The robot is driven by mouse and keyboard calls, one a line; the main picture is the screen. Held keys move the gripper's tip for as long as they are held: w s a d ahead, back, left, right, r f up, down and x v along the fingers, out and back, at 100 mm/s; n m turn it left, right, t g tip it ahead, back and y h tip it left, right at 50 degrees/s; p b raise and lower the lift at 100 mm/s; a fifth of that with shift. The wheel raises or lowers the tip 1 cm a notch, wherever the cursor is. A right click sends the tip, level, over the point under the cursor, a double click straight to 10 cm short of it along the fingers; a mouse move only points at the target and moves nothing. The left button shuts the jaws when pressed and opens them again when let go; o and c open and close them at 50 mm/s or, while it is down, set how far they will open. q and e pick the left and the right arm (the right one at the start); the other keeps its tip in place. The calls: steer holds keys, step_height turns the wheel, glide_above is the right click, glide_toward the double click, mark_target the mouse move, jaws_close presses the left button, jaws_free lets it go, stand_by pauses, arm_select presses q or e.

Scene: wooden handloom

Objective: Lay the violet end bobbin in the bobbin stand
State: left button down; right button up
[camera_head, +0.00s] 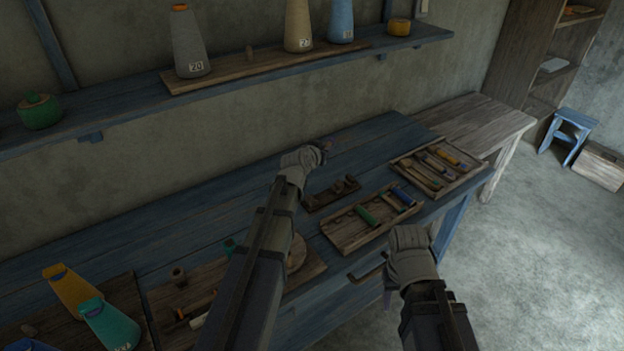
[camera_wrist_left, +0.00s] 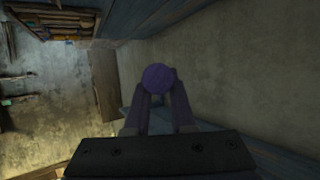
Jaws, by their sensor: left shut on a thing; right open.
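My left gripper (camera_head: 322,151) is shut on the violet end bobbin (camera_wrist_left: 158,77). In the left wrist view the bobbin's round violet end faces the camera between the two fingers of my left gripper (camera_wrist_left: 158,98). In the head view the bobbin is small and dark at the fingertips, over the back of the blue bench. A small dark wooden stand (camera_head: 331,194), which looks like the bobbin stand, lies on the bench just in front of and below my left gripper, apart from it. My right gripper (camera_head: 406,236) is open near the bench's front edge; its fingertips are hard to see.
A tray (camera_head: 350,233) with green and blue bobbins and another tray (camera_head: 466,178) with several bobbins lie right of the stand. A shelf (camera_head: 120,113) with cones runs above the bench. Bare bench (camera_head: 375,150) lies behind the trays.

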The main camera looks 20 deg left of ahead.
mark_target(321, 199)
arm_select(q)
step_height(321, 199, down, 10)
steer(key=m+g+h+b, duration=0.2)
steer(key=m+h+b, duration=0.4)
steer(key=b, duration=0.3)
steer(key=shift+s+a+f+m+g+h, duration=0.15)
steer(key=shift+s+a+m+g+h, duration=0.25)
steer(key=shift+h, duration=0.3)
steer(key=shift+d+f+b, duration=0.1)
steer(key=shift+d+b, duration=0.05)
steer(key=shift+b, duration=0.15)
step_height(321, 199, down, 7)
steer(key=b, duration=0.6)
steer(key=shift+b, duration=0.4)
steer(key=c, duration=0.7)
jaws_free()
steer(key=shift+o, duration=0.2)
